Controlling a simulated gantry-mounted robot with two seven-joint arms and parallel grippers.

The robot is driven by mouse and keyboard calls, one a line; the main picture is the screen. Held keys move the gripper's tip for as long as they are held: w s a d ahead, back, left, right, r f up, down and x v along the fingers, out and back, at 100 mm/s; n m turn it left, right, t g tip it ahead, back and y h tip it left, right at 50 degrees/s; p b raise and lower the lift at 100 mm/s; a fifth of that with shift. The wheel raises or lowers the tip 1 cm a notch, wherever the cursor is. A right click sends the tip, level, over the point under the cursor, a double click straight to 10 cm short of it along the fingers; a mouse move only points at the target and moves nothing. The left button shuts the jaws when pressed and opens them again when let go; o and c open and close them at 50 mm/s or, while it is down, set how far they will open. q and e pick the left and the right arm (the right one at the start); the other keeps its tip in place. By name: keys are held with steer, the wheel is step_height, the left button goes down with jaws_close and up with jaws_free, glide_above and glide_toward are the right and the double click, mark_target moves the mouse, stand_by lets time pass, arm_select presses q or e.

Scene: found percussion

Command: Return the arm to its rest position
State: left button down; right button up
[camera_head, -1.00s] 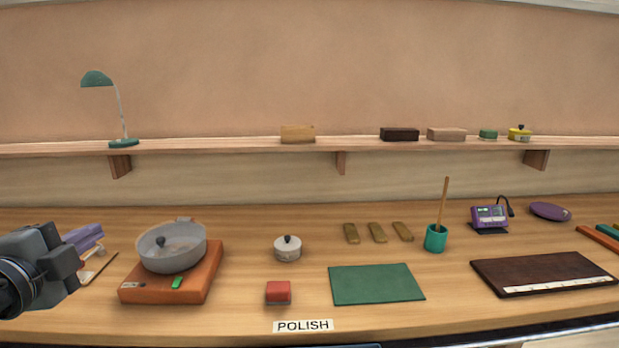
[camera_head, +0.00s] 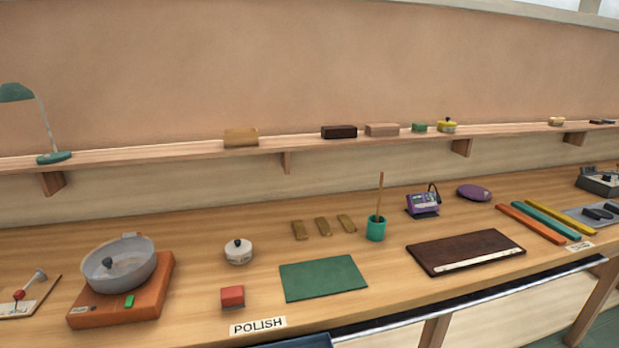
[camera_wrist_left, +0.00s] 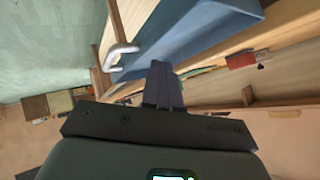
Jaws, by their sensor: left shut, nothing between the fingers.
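My left gripper (camera_wrist_left: 163,88) shows only in the left wrist view, with its dark fingers together and nothing between them. A blue box-like surface (camera_wrist_left: 200,35) and a pale curved handle (camera_wrist_left: 122,55) lie just beyond the fingertips in that view; I cannot tell whether they touch. Neither of my grippers is in the head view. My right gripper is not seen in any view.
The workbench holds a grey pan (camera_head: 118,264) on an orange base (camera_head: 122,305), a lidded white pot (camera_head: 238,252), a red block (camera_head: 232,297), a green mat (camera_head: 323,278), a teal cup (camera_head: 376,229) and a dark board (camera_head: 465,251). A shelf (camera_head: 340,143) runs behind.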

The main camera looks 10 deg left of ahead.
arm_select(q)
steer(key=s+d+f+n+p, duration=0.4)
steer(key=s+d+f+n, duration=0.1)
steer(key=s+d+n, duration=0.25)
steer(key=s+a+f+n+g+y, duration=0.2)
steer(key=s+a+f+g+y, duration=0.1)
steer(key=s+a+f+g, duration=0.4)
step_height(320, 180, up, 40)
steer(key=d+m+t+p, duration=0.1)
steer(key=p, duration=3.7)
steer(key=shift+s+d+p, duration=0.25)
steer(key=shift+s+p, duration=0.15)
steer(key=shift+r, duration=0.1)
